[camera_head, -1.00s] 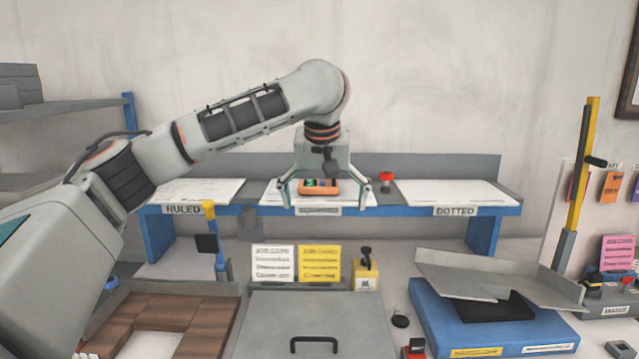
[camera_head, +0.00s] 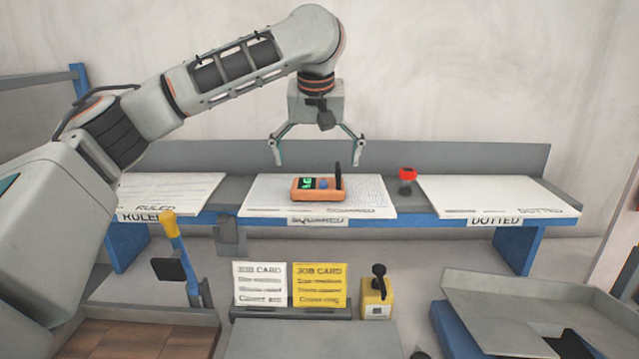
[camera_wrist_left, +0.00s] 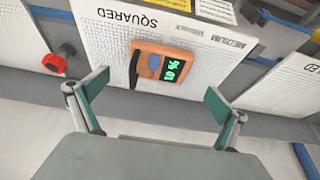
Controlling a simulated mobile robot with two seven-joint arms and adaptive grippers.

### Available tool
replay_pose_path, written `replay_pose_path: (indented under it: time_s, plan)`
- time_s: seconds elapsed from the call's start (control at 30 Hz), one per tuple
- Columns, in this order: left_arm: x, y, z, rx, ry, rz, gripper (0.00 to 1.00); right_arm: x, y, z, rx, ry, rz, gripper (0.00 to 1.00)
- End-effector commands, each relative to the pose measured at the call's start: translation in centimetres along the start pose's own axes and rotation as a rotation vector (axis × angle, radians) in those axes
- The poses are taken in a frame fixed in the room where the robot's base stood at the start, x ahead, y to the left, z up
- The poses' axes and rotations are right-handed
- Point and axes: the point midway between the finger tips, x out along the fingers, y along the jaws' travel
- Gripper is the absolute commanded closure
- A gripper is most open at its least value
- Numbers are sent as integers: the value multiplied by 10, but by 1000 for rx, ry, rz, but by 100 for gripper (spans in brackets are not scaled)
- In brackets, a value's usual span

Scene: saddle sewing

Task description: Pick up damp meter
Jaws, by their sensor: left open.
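The damp meter is an orange handheld device (camera_head: 318,189) with a green lit display, a blue button and a black upright part at its right end. It lies on the squared paper pad (camera_head: 265,204) in the middle of the raised shelf. My left gripper (camera_head: 318,163) is open and empty above the meter, its fingers spread wider than the meter and apart from it. In the left wrist view the meter (camera_wrist_left: 162,66) lies beyond and between the open fingertips (camera_wrist_left: 157,92). My right gripper is not in view.
A ruled pad (camera_head: 165,190) lies left and a dotted pad (camera_head: 490,196) right on the blue-edged shelf. A red-topped object (camera_head: 407,178) stands just right of the squared pad. Job cards (camera_head: 320,285) and a yellow box (camera_head: 377,302) stand below in front. A grey tray (camera_head: 540,310) is at lower right.

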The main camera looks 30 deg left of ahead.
Motion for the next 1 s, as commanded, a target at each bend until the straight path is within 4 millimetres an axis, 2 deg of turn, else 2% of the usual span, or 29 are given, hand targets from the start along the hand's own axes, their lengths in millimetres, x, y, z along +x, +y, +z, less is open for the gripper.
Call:
replay_pose_path:
  time_s: [0.27,0.6,0.93,0.97,1.0]
  plan:
    - [27,0,1,-1,-3,1,0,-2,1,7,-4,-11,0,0]
    - [68,0,0,-1,-3,-1,0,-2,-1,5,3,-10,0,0]
    - [75,0,-1,-1,0,0,0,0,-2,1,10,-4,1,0]
    - [75,0,-1,-1,0,0,3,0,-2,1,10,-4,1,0]
    - [75,0,-1,-1,0,0,13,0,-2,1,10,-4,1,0]
